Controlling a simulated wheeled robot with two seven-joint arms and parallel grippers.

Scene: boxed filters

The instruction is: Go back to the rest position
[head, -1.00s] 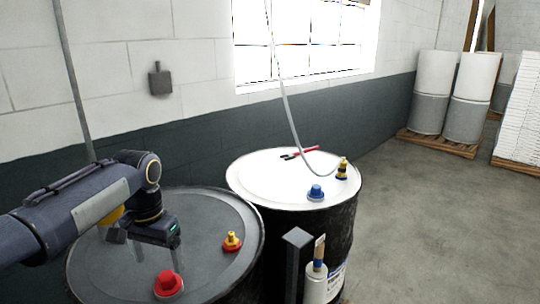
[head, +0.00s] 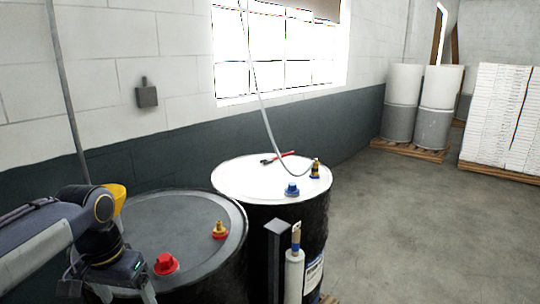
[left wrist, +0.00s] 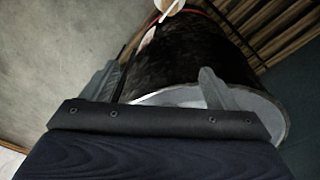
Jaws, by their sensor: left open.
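My left gripper (head: 112,290) is at the lower left of the head view, in front of the near edge of the grey-topped drum (head: 150,213). Its two fingers (left wrist: 160,88) are spread apart in the left wrist view, with nothing held between them. Behind them, the wrist view shows a dark drum side (left wrist: 180,65) and part of a grey lid. A red cap (head: 166,264) and a yellow-and-red fitting (head: 219,230) sit on the grey drum's lid, apart from the gripper. My right gripper is not in view.
A white-topped drum (head: 255,184) stands beside it, bearing a blue cap (head: 292,189), a brass fitting (head: 315,169) with a hose, and a red-handled tool (head: 279,157). A grey post (head: 278,260) stands in front.

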